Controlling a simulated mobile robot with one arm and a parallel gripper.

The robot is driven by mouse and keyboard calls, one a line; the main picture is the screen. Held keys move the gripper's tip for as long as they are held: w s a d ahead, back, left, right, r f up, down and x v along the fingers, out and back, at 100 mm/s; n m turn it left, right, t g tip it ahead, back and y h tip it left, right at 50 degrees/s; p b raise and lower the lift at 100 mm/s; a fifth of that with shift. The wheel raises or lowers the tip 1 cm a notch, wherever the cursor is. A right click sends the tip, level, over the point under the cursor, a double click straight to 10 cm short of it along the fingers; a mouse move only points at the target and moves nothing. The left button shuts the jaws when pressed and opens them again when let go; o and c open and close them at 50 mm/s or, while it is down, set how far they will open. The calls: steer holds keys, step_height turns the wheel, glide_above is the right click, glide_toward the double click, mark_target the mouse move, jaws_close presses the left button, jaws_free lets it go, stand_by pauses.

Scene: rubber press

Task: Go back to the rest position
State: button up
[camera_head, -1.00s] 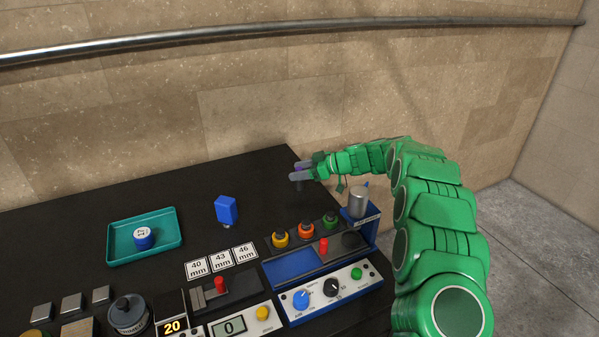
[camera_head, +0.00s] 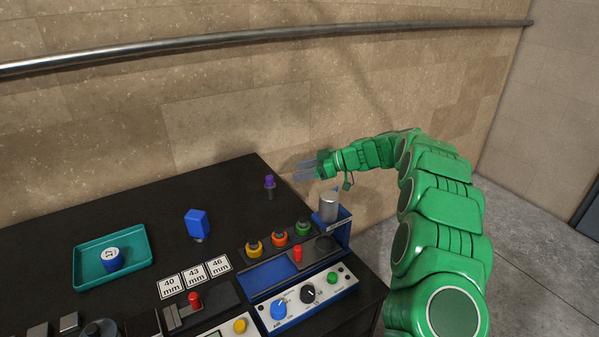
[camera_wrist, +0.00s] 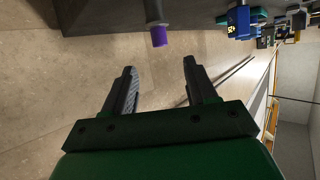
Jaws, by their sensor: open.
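My gripper (camera_head: 306,170) is open and empty. In the head view it is to the right of the black table's far right corner, a little above table height. In the wrist view its two fingers (camera_wrist: 161,80) are spread apart with nothing between them. A small dark post with a purple top (camera_head: 269,183) stands on the table near that corner, to the left of my gripper and apart from it. It also shows in the wrist view as a purple-tipped stub (camera_wrist: 158,36) beyond the fingertips.
On the black table (camera_head: 150,215) are a teal tray (camera_head: 84,276) holding a blue labelled piece (camera_head: 110,259), a blue block (camera_head: 197,224), size cards (camera_head: 194,272) and a press (camera_head: 330,242) with knobs and a metal cylinder (camera_head: 328,207). A metal rail (camera_head: 250,35) runs along the wall.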

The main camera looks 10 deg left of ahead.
steer(key=s+d+r+m+h, duration=0.2)
steer(key=s+d+r+m, duration=0.5)
steer(key=s, duration=0.4)
steer(key=s+d+r+m+h, duration=0.2)
steer(key=s+d+r+m, duration=0.4)
steer(key=s+d, duration=0.4)
steer(key=s+d+f+m+h, duration=0.2)
steer(key=s+d, duration=0.3)
steer(key=s, duration=0.7)
steer(key=s+d+f+m+h, duration=0.1)
steer(key=s+d+h, duration=0.3)
steer(key=s, duration=0.7)
steer(key=s+d+f+m+h, duration=0.2)
steer(key=s+d, duration=0.5)
steer(key=s, duration=0.5)
steer(key=shift+s+d+f+m+g+h, duration=0.2)
steer(key=shift+s+f+m+g+h, duration=0.15)
steer(key=shift+h, duration=0.35)
